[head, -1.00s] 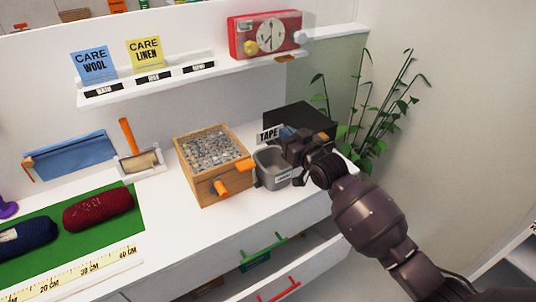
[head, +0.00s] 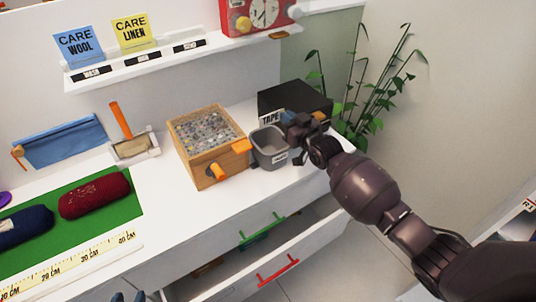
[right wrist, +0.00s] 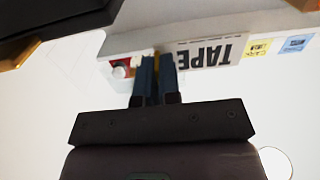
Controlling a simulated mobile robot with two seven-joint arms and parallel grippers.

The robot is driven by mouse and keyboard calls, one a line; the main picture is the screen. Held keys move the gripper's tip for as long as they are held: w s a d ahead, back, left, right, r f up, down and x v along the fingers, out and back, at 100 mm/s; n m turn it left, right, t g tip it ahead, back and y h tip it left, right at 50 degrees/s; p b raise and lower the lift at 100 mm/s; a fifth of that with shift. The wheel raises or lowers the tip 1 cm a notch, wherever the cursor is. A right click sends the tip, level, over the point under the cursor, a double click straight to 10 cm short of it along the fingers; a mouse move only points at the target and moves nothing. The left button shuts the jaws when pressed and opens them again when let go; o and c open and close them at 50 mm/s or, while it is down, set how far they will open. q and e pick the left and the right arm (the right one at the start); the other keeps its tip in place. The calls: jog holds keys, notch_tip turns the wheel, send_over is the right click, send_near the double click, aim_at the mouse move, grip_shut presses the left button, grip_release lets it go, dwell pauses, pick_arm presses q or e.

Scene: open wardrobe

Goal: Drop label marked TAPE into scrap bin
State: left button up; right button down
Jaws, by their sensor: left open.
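The white label marked TAPE (head: 270,119) is held at its side by my right gripper (head: 287,118). In the right wrist view the blue fingers (right wrist: 154,78) are close together at the edge of the label (right wrist: 212,52), which appears upside down. The label is above the back rim of the grey scrap bin (head: 270,153), which has a small white tag on its front. The bin's inside looks empty where visible, partly hidden by the gripper. The dark tips of my left gripper (head: 129,297) show apart at the bottom edge, with nothing between them.
A wooden box of grey bits (head: 208,146) stands left of the bin, its orange handle close to it. A black box (head: 294,98) is behind, with a plant (head: 365,85) to the right. Below, a drawer with a red handle (head: 278,270) stands open.

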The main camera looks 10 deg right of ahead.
notch_tip(320, 180, down, 2)
jog(key=shift+b, duration=0.6)
jog(key=c, duration=1.2)
grip_release()
jog(key=shift+c, duration=0.2)
jog(key=v, duration=1)
jog(key=shift+s+d, duration=0.15)
jog(key=shift+s, duration=0.2)
